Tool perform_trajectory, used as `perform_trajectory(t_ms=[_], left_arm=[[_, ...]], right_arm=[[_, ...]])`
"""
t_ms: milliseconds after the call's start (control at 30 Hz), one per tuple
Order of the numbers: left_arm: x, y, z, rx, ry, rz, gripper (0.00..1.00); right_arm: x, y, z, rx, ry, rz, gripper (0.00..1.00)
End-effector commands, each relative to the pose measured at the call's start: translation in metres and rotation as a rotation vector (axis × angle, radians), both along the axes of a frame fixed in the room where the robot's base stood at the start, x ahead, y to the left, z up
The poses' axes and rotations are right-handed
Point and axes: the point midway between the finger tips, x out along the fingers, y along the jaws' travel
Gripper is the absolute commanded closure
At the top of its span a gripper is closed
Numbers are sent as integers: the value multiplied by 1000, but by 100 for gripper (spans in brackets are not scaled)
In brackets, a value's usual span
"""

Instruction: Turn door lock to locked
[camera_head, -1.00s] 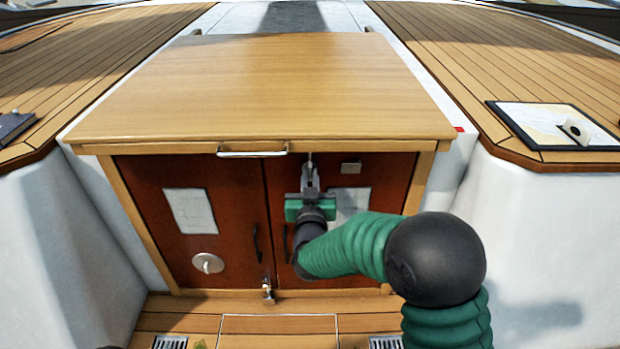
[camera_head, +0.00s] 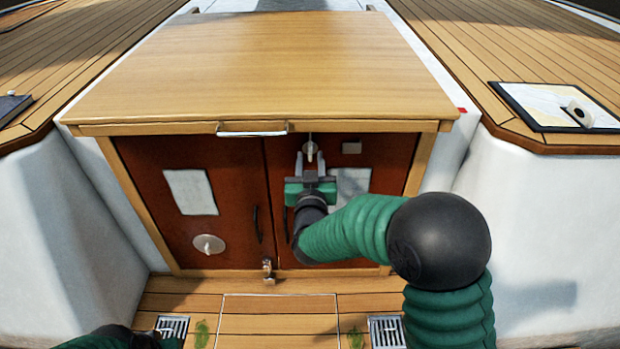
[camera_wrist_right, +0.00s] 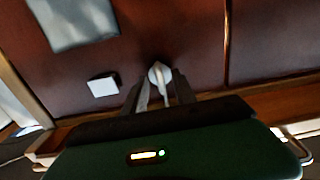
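The door lock is a small pale turn knob (camera_head: 310,150) at the top of the right red-brown door (camera_head: 385,180), just under the wooden hatch edge. In the right wrist view the knob (camera_wrist_right: 159,72) has a round base and a narrow lever. My right gripper (camera_head: 310,162) is in front of it with its fingers spread, one on each side of the knob. In the wrist view the fingertips (camera_wrist_right: 160,90) flank the lever; whether they touch it I cannot tell. Of my left arm only a dark green part shows at the bottom left; its gripper is out of view.
The wooden hatch top (camera_head: 265,70) overhangs the doors, with a metal handle (camera_head: 252,130) on its front edge. A latch (camera_head: 268,268) is at the doors' bottom. White cockpit walls stand on both sides.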

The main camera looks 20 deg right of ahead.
Motion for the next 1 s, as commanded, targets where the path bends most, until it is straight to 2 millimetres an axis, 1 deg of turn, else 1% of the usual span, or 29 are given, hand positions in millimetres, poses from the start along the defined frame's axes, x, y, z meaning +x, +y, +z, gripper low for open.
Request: perform_trajectory(t_ms=[67,167,200,400,500,600,700,1000], left_arm=[[0,0,-7,0,0,0,69],[0,0,-15,0,0,0,69],[0,0,-18,0,0,0,69],[0,0,-28,0,0,0,69],[0,0,-32,0,0,0,69],[0,0,-36,0,0,0,69],[0,0,-36,0,0,0,69],[0,0,-36,0,0,0,69]], right_arm=[[-14,6,-2,-1,-2,4,67],[-41,14,-3,-1,-2,5,67],[-52,17,-3,-2,-3,5,67],[-108,33,-3,-1,-1,5,67],[-129,39,-4,-2,1,5,67],[-143,43,-4,-1,1,3,67],[-149,44,-3,-1,3,1,67],[-150,44,-2,-1,3,1,67]])
